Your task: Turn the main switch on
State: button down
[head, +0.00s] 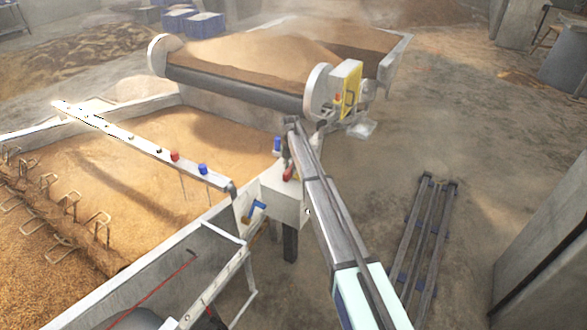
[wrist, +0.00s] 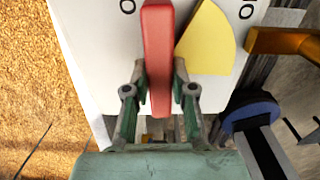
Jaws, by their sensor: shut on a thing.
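The main switch has a red handle (wrist: 157,40) on a white panel, running up and down in the wrist view between two round black marks. A yellow wedge-shaped plate (wrist: 208,40) lies just right of it. My gripper (wrist: 160,88) is shut on the red handle, one finger on each side. In the head view the white box (head: 285,203) stands at the corner of the grain bed, with the red handle (head: 288,174) small on top.
A blue-and-orange handle (head: 254,211) sits left of the box; an orange bar (wrist: 285,42) and blue round part (wrist: 250,110) are close on the right in the wrist view. A grain conveyor (head: 240,90) stands behind. The floor to the right is mostly clear, except a metal rack (head: 420,235).

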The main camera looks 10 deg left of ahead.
jog(key=c, duration=1)
grip_release()
jog(key=shift+o, duration=0.2)
jog(key=shift+r, duration=0.15)
notch_tip(320, 180, up, 12)
